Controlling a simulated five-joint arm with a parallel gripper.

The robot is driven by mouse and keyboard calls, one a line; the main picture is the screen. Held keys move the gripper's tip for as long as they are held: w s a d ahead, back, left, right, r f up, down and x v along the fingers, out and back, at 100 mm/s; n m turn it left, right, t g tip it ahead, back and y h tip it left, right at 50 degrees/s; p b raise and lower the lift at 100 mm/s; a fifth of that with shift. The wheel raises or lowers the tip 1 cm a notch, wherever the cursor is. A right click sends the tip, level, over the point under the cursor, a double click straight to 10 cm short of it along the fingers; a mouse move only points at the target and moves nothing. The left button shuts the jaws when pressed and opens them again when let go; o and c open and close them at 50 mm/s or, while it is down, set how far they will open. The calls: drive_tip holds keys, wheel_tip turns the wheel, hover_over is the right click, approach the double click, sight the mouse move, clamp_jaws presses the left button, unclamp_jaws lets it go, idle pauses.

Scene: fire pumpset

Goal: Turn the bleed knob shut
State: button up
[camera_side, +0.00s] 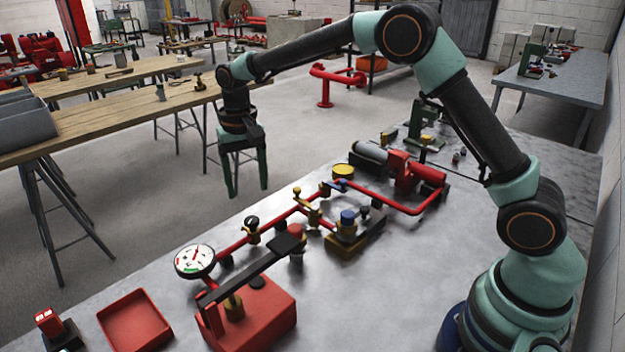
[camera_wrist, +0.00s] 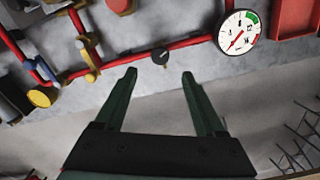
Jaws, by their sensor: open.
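A small black knob (camera_side: 252,221), which I take for the bleed knob, sits on a brass fitting on the red pipe (camera_side: 228,248). In the wrist view the knob (camera_wrist: 160,56) has a pale pointer line and lies just beyond my fingertips, roughly centred between them. My gripper (camera_side: 248,192) points down with its green fingers spread and nothing between them. In the wrist view my gripper (camera_wrist: 159,73) is also open and empty. The fingers appear apart from the knob; the exact height gap is hard to tell.
A round white gauge (camera_side: 195,261) stands left of the knob. A red pump with a black lever (camera_side: 250,270), brass valves (camera_side: 312,214) and a yellow-capped part (camera_side: 343,171) are nearby. A red tray (camera_side: 135,320) lies at front left. The bench's far edge is close to the pipe.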

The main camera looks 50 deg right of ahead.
sight(252, 219)
wheel_tip(252, 219, down, 8)
drive_tip(key=shift+f, duration=0.2)
clamp_jaws()
